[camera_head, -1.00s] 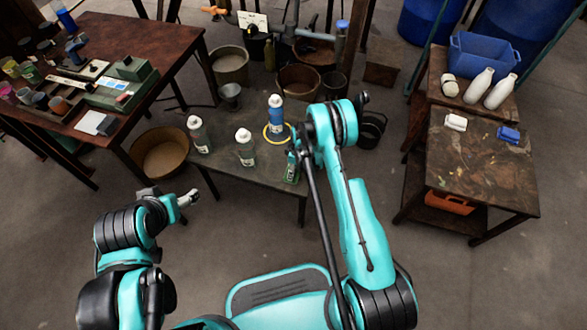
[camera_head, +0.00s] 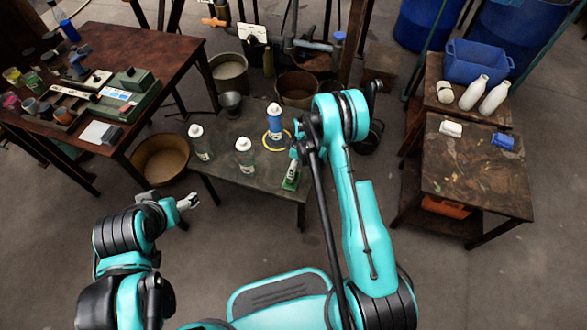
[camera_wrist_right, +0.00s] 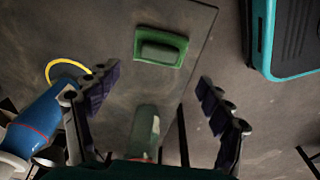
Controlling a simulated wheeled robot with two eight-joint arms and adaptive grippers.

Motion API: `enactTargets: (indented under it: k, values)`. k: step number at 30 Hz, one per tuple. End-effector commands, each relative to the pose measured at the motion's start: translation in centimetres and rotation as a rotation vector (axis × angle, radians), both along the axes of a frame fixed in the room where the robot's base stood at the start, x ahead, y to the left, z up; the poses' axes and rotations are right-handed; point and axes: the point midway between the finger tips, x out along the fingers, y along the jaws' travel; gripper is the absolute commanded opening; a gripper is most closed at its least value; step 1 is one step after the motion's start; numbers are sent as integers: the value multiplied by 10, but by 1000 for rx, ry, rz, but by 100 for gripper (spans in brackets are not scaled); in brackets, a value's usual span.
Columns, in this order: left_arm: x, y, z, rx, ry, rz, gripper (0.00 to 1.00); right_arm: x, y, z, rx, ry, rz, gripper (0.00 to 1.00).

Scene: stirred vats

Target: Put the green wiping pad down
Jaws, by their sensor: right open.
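The green wiping pad (camera_wrist_right: 160,47) has a dark grip on top and lies flat on the low table (camera_wrist_right: 120,90), near a corner. In the head view the pad (camera_head: 290,183) is at the table's front right. My right gripper (camera_wrist_right: 152,98) is open above the table, its two fingers wide apart and clear of the pad. In the head view my right gripper (camera_head: 295,152) is partly hidden by its own arm. My left gripper (camera_head: 188,201) is in front of the table, away from the pad; its finger state is unclear.
A translucent greenish object (camera_wrist_right: 145,130) shows low between my right fingers, partly hidden. A side table (camera_head: 475,180) stands right, with open floor between.

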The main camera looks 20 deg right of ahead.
Motion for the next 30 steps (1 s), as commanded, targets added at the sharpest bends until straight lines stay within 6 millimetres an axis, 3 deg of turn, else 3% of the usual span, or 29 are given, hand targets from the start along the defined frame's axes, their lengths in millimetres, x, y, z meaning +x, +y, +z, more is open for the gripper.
enactTargets:
  k: [1,8,11,16,20,24,30]
  values:
    - [0,0,5,0,0,0,75,-1,-1,11,0,0,0,80]
    - [0,0,9,0,0,0,75,-1,-3,36,-1,-5,-11,80]
    - [0,0,9,0,0,0,75,0,-2,65,-3,-22,-50,80]
    - [0,0,9,0,0,0,75,-6,0,150,-3,-82,-182,80]
    - [0,0,9,0,0,0,75,-23,2,216,6,-136,-297,80]
    - [0,0,9,0,0,0,75,-53,4,276,24,-196,-421,80]
    - [0,0,9,0,0,0,75,-109,7,339,68,-280,-591,80]
